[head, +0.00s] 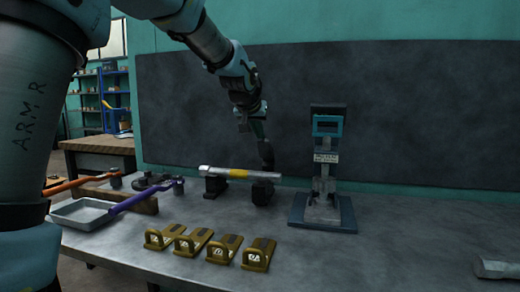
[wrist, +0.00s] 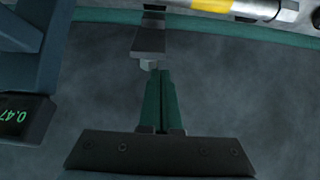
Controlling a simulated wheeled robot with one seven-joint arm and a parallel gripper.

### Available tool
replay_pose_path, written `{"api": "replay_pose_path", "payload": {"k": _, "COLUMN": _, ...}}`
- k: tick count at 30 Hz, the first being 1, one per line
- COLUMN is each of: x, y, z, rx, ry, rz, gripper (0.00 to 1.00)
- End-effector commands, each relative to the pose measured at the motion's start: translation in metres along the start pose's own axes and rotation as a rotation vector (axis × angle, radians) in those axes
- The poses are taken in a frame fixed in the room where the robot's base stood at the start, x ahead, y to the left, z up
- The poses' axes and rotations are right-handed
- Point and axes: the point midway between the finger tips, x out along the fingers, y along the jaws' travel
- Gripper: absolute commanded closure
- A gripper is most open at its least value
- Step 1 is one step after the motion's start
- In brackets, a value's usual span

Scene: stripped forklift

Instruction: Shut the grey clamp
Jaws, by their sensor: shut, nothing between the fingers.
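No part is plainly marked as the grey clamp. The likeliest is the grey metal upright (head: 325,185) on a blue-grey base, with a teal frame at its top, right of centre in the head view. I cannot tell how far it is open. My gripper (head: 267,163) points down to the left of it, apart from it, close over the right end of a long bolt. In the wrist view my gripper (wrist: 160,75) shows two green fingers pressed together with nothing between them. A dark block (wrist: 148,40) lies just beyond the fingertips; touching or not is unclear.
The bolt (head: 225,173) with a yellow band lies across two black supports. Several olive latches (head: 258,254) stand in front. A purple-handled tool (head: 140,197), an orange-handled tool (head: 85,180) and a tray (head: 80,222) lie left. The bench's right middle is bare.

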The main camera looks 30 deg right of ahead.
Motion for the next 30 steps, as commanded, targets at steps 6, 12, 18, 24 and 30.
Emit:
{"api": "replay_pose_path", "payload": {"k": 6, "x": 0.002, "y": 0.000, "z": 0.023, "rx": 0.000, "ry": 0.106, "rz": 0.000, "gripper": 1.00}}
{"api": "replay_pose_path", "payload": {"k": 12, "x": -0.001, "y": 0.000, "z": 0.036, "rx": 0.001, "ry": 0.195, "rz": 0.000, "gripper": 1.00}}
{"api": "replay_pose_path", "payload": {"k": 18, "x": -0.004, "y": 0.001, "z": 0.048, "rx": 0.001, "ry": 0.278, "rz": 0.001, "gripper": 1.00}}
{"api": "replay_pose_path", "payload": {"k": 24, "x": -0.006, "y": 0.001, "z": 0.055, "rx": 0.002, "ry": 0.346, "rz": 0.001, "gripper": 1.00}}
{"api": "replay_pose_path", "payload": {"k": 30, "x": -0.007, "y": 0.000, "z": 0.060, "rx": 0.000, "ry": 0.392, "rz": 0.000, "gripper": 1.00}}
